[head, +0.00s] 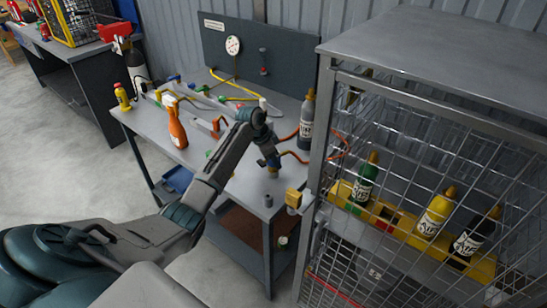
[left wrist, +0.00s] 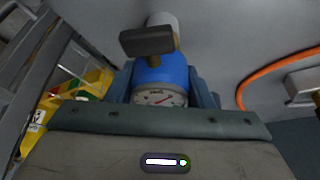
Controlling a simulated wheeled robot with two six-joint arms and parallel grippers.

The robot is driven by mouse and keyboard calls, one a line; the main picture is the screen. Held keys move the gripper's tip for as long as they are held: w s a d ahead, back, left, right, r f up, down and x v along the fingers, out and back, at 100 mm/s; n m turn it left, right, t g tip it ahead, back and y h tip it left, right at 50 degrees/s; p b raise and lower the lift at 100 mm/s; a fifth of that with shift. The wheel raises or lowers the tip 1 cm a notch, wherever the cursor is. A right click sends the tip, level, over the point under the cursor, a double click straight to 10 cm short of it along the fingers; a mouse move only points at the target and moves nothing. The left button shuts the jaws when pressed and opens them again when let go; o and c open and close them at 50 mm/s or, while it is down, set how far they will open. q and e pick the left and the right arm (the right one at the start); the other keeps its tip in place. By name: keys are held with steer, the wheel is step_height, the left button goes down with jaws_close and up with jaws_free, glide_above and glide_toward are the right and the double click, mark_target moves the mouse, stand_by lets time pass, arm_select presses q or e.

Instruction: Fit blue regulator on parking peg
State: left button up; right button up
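The blue regulator (left wrist: 172,72), with a round white dial at its base, sits between the fingers of my left gripper (left wrist: 162,88) in the left wrist view. A dark block and a pale cylindrical end show at its far side. In the head view my left gripper (head: 267,154) points down over the workbench's right part, shut on the blue regulator (head: 273,163), which is partly hidden. I cannot tell for sure which fitting is the parking peg; a small grey post (head: 268,200) stands at the bench's front right corner. My right gripper is not in view.
A wire cage (head: 430,150) with several bottles stands close on the right. An upright bottle (head: 306,125) and orange hoses (head: 290,154) are behind my gripper. A gauge panel (head: 290,55) rises behind.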

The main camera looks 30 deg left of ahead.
arm_select(q)
steer(key=o, duration=0.5)
steer(key=shift+r, duration=0.1)
steer(key=b+v, duration=0.2)
steer(key=v, duration=0.8)
steer(key=shift+s+a+r, duration=0.1)
steer(key=shift+s+r, duration=0.05)
steer(key=shift+r, duration=0.2)
